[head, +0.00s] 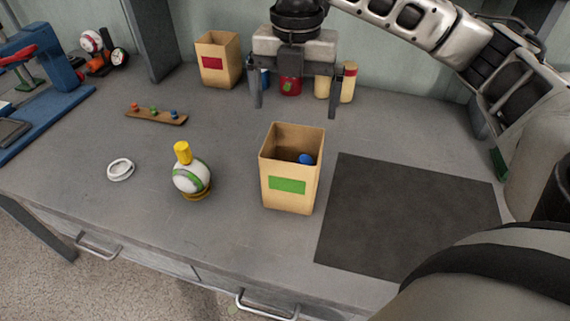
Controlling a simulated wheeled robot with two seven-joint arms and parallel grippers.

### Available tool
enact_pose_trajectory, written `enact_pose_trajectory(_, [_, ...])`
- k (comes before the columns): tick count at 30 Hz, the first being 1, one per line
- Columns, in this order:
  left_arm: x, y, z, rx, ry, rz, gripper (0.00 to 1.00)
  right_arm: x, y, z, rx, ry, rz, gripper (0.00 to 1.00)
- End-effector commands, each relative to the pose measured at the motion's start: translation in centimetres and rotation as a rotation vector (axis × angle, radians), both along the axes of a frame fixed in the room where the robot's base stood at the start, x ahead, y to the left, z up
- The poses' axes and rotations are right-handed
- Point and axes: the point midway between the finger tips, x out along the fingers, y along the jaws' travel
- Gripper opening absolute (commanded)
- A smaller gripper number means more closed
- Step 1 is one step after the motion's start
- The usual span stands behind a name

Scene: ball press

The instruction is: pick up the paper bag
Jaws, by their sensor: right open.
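A tan paper bag (291,196) with a green label and an open top stands upright near the middle of the table. A blue round thing (306,159) shows inside it. A second paper bag (218,61) with a red label stands at the back, left of my right gripper. My right gripper (296,112) is open and empty, pointing down above the back of the table, behind the green-labelled bag and apart from it. Its fingers are spread to either side of a red can in the background. My left gripper is not in view.
A white-and-green ball (192,177) with a yellow piece on top and a white ring (120,169) lie left of the bag. A wooden strip with pegs (156,114) lies behind them. A dark mat (405,222) covers the right side. A blue press (42,75) stands far left.

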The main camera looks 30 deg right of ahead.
Motion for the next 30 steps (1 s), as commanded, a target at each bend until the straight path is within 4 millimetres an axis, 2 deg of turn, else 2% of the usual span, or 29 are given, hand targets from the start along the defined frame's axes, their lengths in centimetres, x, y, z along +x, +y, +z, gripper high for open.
enact_pose_trajectory(1, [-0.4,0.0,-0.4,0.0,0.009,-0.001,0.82,-0.1,0.0,-1.4,-0.001,0.006,0.0,1.0])
enact_pose_trajectory(3, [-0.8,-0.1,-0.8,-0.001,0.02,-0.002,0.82,-0.1,0.0,-2.9,-0.001,0.004,0.001,1.0])
enact_pose_trajectory(9, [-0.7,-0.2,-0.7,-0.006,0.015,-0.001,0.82,0.0,0.0,-6.4,-0.001,0.002,0.001,1.0])
enact_pose_trajectory(17, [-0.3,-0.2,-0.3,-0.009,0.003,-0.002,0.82,0.1,0.0,-8.2,0.0,0.001,0.0,1.0])
enact_pose_trajectory(24, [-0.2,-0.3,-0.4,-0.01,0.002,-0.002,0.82,0.4,-0.2,-11.8,-0.001,0.002,0.001,1.0])
enact_pose_trajectory(30, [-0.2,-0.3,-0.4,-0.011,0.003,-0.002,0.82,0.4,-0.2,-12.7,0.001,-0.001,0.001,1.0])
